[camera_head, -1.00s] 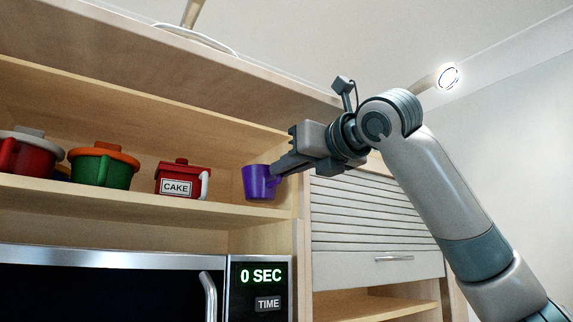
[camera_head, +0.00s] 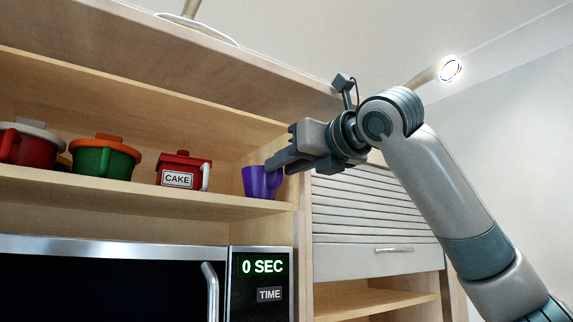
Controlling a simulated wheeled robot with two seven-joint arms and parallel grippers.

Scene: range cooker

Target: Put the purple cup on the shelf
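The purple cup (camera_head: 256,183) stands roughly upright at the right end of the upper shelf (camera_head: 120,197), right of the red box labelled CAKE. Its base looks level with the shelf board; I cannot tell for sure whether it touches. Its handle shows on the right side. My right gripper (camera_head: 271,165) reaches in from the right, its fingertips at the cup's upper right, by the rim and the top of the handle. The fingers are seen side-on, so their gap and any grip on the cup are hidden. My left gripper is not in view.
The red CAKE box (camera_head: 183,171), a green pot with an orange lid (camera_head: 104,157) and a red pot (camera_head: 28,146) stand left along the shelf. A microwave (camera_head: 110,245) is below. The shelf's right side wall and a roller-shutter cabinet (camera_head: 370,213) are close to my arm.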

